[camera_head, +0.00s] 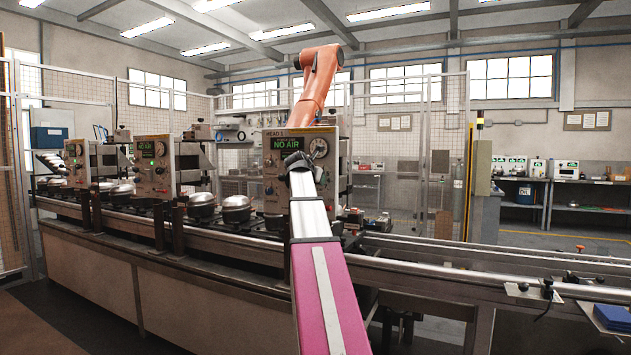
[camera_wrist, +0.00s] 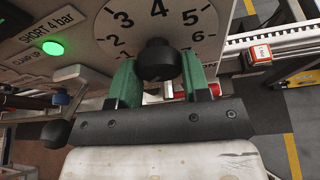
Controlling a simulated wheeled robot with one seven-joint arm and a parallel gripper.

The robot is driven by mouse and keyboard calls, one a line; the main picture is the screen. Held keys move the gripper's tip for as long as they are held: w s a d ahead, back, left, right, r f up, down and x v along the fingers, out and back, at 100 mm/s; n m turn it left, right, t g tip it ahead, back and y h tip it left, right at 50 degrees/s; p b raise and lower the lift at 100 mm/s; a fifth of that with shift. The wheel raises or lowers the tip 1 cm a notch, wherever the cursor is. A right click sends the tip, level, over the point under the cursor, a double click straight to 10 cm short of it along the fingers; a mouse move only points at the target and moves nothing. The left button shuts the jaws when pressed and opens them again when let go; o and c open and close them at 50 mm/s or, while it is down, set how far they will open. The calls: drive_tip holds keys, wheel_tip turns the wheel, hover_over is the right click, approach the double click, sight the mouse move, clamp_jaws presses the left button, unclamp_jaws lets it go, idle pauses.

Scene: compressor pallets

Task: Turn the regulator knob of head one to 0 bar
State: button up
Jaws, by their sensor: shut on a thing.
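The head one panel (camera_head: 271,165) stands mid-picture in the head view, marked HEAD 1, with a green NO AIR display (camera_head: 285,143). My gripper (camera_wrist: 160,72) is at the panel, and its green fingers are shut on the black regulator knob (camera_wrist: 158,55), one on each side. The knob sits in front of a white dial (camera_wrist: 202,22) with printed numbers, 3, 4 and 5 along the top. No pointer mark on the knob is readable. In the head view my arm covers part of the panel and hides the knob.
A green lamp (camera_wrist: 52,49) is lit by a SHORT 4 bar label, left of the dial. A black ball-ended part (camera_wrist: 55,133) is left of my gripper. Other NO AIR panels (camera_head: 153,165) stand left along the conveyor line, with metal compressor bodies (camera_head: 236,209) before them.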

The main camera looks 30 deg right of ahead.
drive_tip(key=shift+n+g, duration=0.3)
drive_tip(key=shift+n, duration=0.2)
drive_tip(key=shift+h, duration=0.3)
drive_tip(key=o, duration=0.9)
drive_tip(key=v, duration=1)
drive_tip(key=shift+s+a+r, duration=0.15)
drive_tip(key=shift+a+r, duration=0.1)
drive_tip(key=shift+a, duration=0.05)
